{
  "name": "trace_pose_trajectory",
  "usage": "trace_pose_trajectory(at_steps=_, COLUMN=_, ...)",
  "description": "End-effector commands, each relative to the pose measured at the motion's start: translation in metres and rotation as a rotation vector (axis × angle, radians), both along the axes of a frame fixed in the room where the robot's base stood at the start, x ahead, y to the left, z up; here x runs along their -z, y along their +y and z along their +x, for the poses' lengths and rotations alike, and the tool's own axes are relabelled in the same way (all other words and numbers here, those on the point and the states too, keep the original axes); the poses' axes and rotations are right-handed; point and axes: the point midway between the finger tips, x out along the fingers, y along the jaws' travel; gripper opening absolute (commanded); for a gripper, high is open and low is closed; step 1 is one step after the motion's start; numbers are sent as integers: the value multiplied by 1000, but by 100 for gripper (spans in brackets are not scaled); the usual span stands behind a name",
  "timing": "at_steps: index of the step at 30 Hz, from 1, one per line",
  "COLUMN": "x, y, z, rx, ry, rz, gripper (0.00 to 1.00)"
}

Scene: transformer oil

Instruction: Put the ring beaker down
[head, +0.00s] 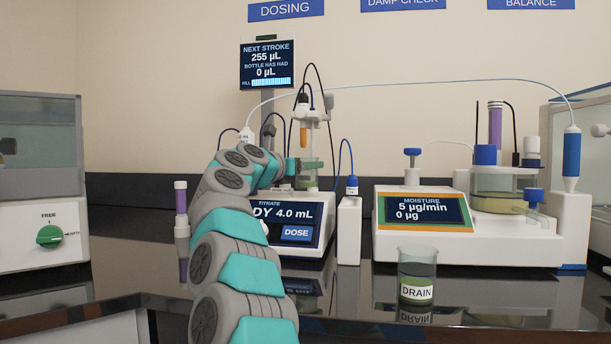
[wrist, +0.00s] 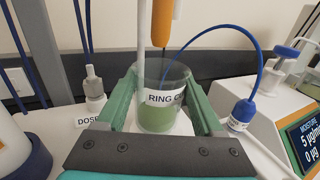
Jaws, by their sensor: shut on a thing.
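The ring beaker (wrist: 160,115) is a clear glass with a white label reading "RING C…" and green liquid in it. My gripper (wrist: 162,92) is shut on it, with a green finger on each side. In the head view, the beaker (head: 307,173) is upright at the titrator (head: 292,222), below the orange-tipped probe (head: 303,135). In the wrist view, the orange probe and a pale rod reach down at the beaker's mouth. Whether the beaker's base touches the surface beneath it is hidden by my gripper.
A beaker labelled DRAIN (head: 417,275) stands on the dark bench at the front right. The moisture unit (head: 470,225) is at the right, with a small white post (head: 349,230) left of it. Blue tubes run close around the ring beaker.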

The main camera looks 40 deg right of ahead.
Motion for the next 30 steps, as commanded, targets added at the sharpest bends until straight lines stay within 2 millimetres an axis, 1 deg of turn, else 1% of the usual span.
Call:
trace_pose_trajectory(at_steps=1, x=6, y=0, z=-1, rx=0, ry=1, rz=0, gripper=0)
trace_pose_trajectory(at_steps=6, x=16, y=0, z=-1, rx=0, ry=-2, rz=0, gripper=0)
trace_pose_trajectory(at_steps=16, x=17, y=0, z=-1, rx=1, ry=-3, rz=-1, gripper=0)
trace_pose_trajectory(at_steps=20, x=21, y=0, z=-1, rx=1, ry=-2, rz=0, gripper=0)
trace_pose_trajectory(at_steps=21, x=20, y=0, z=-1, rx=1, ry=-2, rz=0, gripper=71)
trace_pose_trajectory(at_steps=28, x=20, y=0, z=-1, rx=1, ry=-2, rz=0, gripper=97)
trace_pose_trajectory(at_steps=30, x=20, y=0, z=-1, rx=1, ry=-2, rz=0, gripper=99)
